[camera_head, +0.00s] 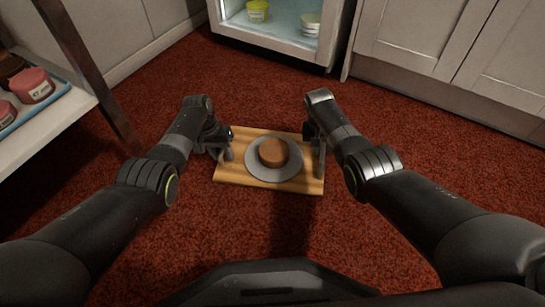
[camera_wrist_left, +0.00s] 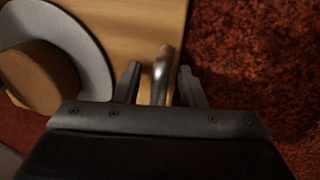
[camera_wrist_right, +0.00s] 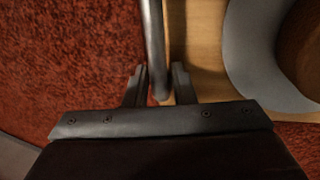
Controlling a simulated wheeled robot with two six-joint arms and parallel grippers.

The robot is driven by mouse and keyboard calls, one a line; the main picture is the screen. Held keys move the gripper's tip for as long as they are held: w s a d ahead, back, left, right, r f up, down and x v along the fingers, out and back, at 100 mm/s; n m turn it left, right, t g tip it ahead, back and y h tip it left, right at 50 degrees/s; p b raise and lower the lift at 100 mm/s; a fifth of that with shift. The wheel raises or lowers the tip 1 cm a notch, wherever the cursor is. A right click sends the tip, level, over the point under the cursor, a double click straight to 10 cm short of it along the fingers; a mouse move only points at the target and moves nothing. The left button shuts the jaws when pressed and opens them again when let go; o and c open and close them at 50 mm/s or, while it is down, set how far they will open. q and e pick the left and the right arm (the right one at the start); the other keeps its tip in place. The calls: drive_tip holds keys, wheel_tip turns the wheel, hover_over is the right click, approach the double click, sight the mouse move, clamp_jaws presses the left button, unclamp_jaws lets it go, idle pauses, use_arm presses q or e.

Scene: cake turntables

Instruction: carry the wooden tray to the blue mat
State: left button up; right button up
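The wooden tray (camera_head: 230,172) is below the centre of the head view, over the red carpet, with no support visible under it. It looks slightly turned. A grey plate (camera_head: 259,174) with a round brown cake (camera_head: 273,152) stands on it. My left gripper (camera_head: 226,152) is at the tray's left end, its fingers either side of a metal handle (camera_wrist_left: 162,75); a narrow gap shows beside the handle. My right gripper (camera_head: 317,150) is at the right end, its fingers close around the other handle (camera_wrist_right: 154,45). The blue mat is not recognisable in any view.
A white shelf (camera_head: 60,118) with a blue tray (camera_head: 62,88) of red tubs (camera_head: 33,85) is at the left. An open-fronted cabinet (camera_head: 285,25) with tubs stands ahead, and closed white cupboards (camera_head: 440,50) at the right. The red carpet (camera_head: 245,95) between is clear.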

use_arm(q)
drive_tip(key=c, duration=0.4)
use_arm(e)
drive_tip(key=c, duration=0.4)
use_arm(q)
clamp_jaws()
use_arm(e)
clamp_jaws()
use_arm(q)
drive_tip(key=shift+r, duration=0.15)
use_arm(e)
drive_tip(key=shift+r, duration=0.2)
